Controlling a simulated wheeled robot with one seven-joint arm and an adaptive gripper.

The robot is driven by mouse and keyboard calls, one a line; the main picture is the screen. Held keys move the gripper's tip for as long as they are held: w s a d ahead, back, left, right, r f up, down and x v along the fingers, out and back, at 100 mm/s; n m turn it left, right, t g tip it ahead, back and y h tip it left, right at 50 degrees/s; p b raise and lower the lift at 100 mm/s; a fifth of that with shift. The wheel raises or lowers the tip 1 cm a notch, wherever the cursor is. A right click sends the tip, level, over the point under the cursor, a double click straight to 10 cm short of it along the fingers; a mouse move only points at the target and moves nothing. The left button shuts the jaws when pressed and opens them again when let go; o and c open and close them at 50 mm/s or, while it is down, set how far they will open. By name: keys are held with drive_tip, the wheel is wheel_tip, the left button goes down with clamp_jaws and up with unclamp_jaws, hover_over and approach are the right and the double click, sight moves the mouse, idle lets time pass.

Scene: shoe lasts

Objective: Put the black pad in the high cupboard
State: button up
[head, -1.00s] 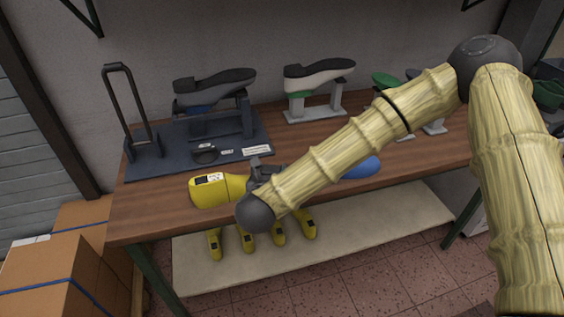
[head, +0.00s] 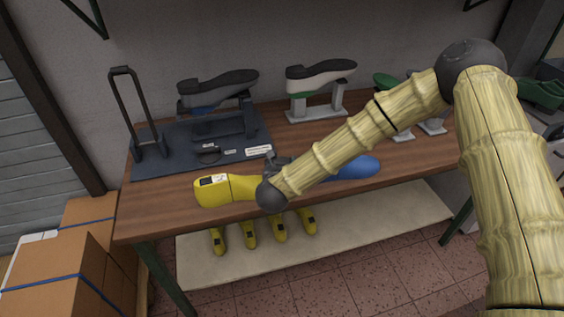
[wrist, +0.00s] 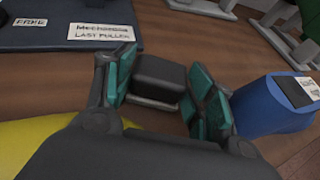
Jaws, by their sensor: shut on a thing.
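The black pad (wrist: 160,75) is a small dark block with a pale lower edge, seen between the teal-padded fingers of my gripper (wrist: 165,95) in the wrist view. My gripper is shut on it, over the brown bench. In the head view my gripper (head: 275,161) is near the front middle of the bench, partly behind my wrist, and the pad cannot be made out there. Whether the pad is clear of the bench top is hard to tell. No high cupboard shows in either view.
A yellow last (head: 213,191) lies left of my gripper and a blue last (head: 357,167) right of it. Behind is a dark mat (head: 170,165) with a last puller stand (head: 222,128). Several yellow lasts (head: 280,228) are on the lower shelf. Cardboard boxes (head: 65,270) stand at left.

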drive_tip(key=shift+f, duration=0.2)
drive_tip(key=o, duration=1.1)
drive_tip(key=shift+r, duration=0.15)
